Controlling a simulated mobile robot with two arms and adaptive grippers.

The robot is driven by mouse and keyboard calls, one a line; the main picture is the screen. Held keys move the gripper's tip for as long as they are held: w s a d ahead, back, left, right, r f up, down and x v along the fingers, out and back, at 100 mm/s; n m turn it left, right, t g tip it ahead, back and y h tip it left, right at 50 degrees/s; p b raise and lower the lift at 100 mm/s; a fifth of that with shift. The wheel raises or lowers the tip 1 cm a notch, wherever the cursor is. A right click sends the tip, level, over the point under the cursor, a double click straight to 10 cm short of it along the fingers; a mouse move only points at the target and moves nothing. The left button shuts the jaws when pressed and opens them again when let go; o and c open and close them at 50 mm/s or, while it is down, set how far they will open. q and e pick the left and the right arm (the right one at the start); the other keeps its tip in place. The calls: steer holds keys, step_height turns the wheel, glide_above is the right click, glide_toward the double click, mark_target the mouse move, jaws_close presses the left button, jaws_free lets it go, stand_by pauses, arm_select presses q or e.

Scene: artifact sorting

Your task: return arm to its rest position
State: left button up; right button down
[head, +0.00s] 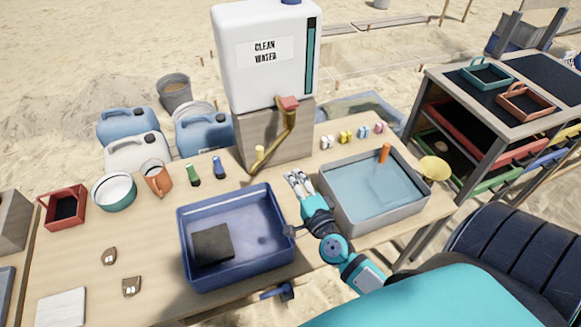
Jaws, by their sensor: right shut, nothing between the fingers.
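My right gripper (297,181) is shut and empty. It is over the wooden table, between the blue basin (185,228) and the grey basin of water (398,215). It points toward the foot of the water tank's stand. My right arm comes in from the lower right and bends at a teal joint near the table's front edge. My left gripper is not in view.
The white water tank (262,80) stands on a block with a tap (288,115). The blue basin holds a dark block (212,245). Two brown shards (131,287) lie at front left. A shelf (490,120) with coloured trays stands at right.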

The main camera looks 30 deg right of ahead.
steer(key=s+a+f+n+g+y, duration=0.2)
steer(key=s+a+n+g+y, duration=0.3)
steer(key=a+n, duration=0.35)
steer(key=s+a+f+n+g+y, duration=0.2)
steer(key=s+a+n+g+y, duration=0.15)
steer(key=s+a+n, duration=0.55)
steer(key=s+d+f+n+g+h, duration=0.2)
steer(key=s+d+n+g+h, duration=0.25)
steer(key=s+d+g, duration=0.2)
step_height(320, 180, down, 28)
steer(key=s+d+h+b, duration=0.1)
steer(key=s+b, duration=0.1)
steer(key=b, duration=0.1)
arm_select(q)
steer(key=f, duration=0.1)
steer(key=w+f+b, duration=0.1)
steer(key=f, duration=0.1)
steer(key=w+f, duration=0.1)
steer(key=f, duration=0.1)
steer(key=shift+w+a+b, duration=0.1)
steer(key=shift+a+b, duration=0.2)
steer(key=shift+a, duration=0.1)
arm_select(e)
steer(key=s+d+f+g, duration=0.1)
steer(key=s+d+f, duration=0.2)
steer(key=s+f, duration=1.4)
steer(key=shift+f+g, duration=0.4)
steer(key=shift+f, duration=0.1)
